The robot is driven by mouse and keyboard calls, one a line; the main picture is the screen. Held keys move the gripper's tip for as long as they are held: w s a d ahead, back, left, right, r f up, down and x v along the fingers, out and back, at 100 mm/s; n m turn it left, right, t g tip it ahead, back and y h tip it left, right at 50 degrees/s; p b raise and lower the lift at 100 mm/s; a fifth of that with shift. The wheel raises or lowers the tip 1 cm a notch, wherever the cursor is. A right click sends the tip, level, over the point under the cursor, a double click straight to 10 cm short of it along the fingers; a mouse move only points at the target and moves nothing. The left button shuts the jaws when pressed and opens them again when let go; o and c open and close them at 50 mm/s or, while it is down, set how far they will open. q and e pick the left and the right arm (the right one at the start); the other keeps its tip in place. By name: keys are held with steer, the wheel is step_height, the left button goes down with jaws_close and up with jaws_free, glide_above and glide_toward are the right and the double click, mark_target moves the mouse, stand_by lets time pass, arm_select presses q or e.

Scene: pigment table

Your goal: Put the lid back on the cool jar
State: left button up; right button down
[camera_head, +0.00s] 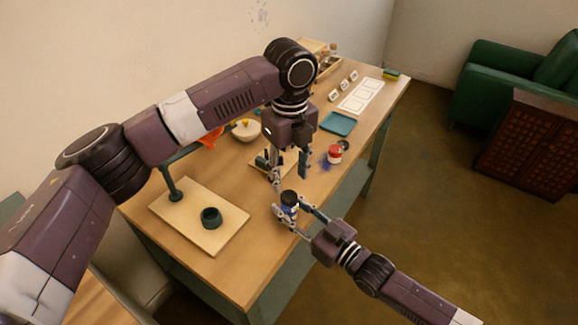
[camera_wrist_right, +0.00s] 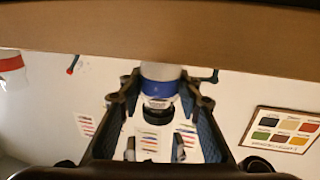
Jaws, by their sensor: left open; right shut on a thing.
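The blue-banded jar (camera_head: 289,205) is upright near the table's front edge, between the fingers of my right gripper (camera_head: 292,215), which is shut on it. Its top looks dark. In the right wrist view the jar (camera_wrist_right: 159,86) shows a pale body, blue band and black ring; I cannot tell whether that is a lid or an open mouth. A small dark disc (camera_head: 343,145), perhaps a lid, lies beside a red-and-white jar (camera_head: 335,154). My left gripper (camera_head: 288,180) is open, pointing down, above and behind the blue-banded jar.
A pale board (camera_head: 225,235) with a dark cup (camera_head: 211,217) is at the left. A pale bowl (camera_head: 246,131) stands behind my left gripper. A blue tray (camera_head: 338,123) and a white card (camera_head: 362,95) lie toward the far end. A blue smear lies by the red jar.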

mark_target(289, 196)
arm_select(q)
steer(key=n, duration=0.5)
steer(key=shift+r, duration=0.2)
steer(key=n, duration=0.3)
steer(key=shift+r+n, duration=0.15)
steer(key=shift+n, duration=0.25)
steer(key=n, duration=0.7)
steer(key=shift+r, duration=0.25)
steer(key=n, duration=0.5)
steer(key=shift+r, duration=0.15)
steer(key=n, duration=0.3)
steer(key=shift+r+n, duration=0.15)
steer(key=shift+n, duration=0.15)
steer(key=n, duration=0.6)
steer(key=shift+a+r+n, duration=0.1)
steer(key=shift+r+n, duration=0.1)
steer(key=shift+n, duration=0.2)
steer(key=shift+f, duration=0.1)
steer(key=shift+f, duration=3.95)
